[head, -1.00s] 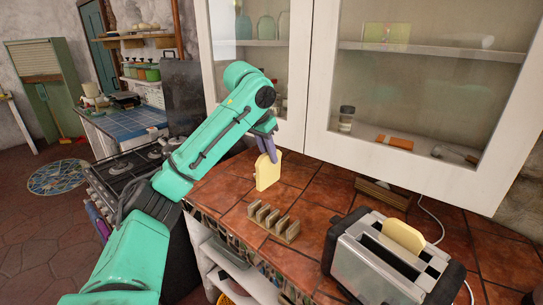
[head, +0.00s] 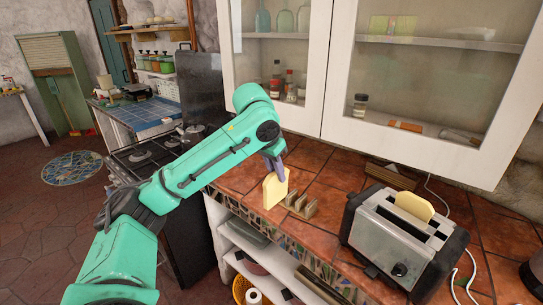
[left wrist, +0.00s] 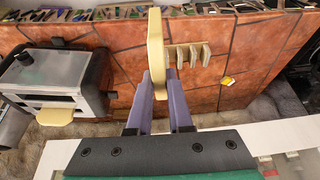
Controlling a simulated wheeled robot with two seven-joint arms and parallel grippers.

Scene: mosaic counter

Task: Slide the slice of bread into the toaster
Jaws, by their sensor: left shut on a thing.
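A pale slice of bread (head: 275,187) is upright in my left gripper (head: 274,168), above the tiled counter and just left of the wooden rack. My left gripper is shut on it; in the left wrist view the bread (left wrist: 156,50) stands between the two purple fingers (left wrist: 154,97). A silver and black toaster (head: 385,235) stands on the counter to the right. One slice of bread (head: 414,206) sticks up from its far slot; the near slot looks empty. The toaster (left wrist: 50,75) is at the left in the left wrist view. My right gripper is not in view.
A small wooden toast rack (head: 300,206) stands beside the held bread, left of the toaster. Glass-door cabinets (head: 425,75) hang above the counter's back. A white cord (head: 473,270) lies at the toaster's right.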

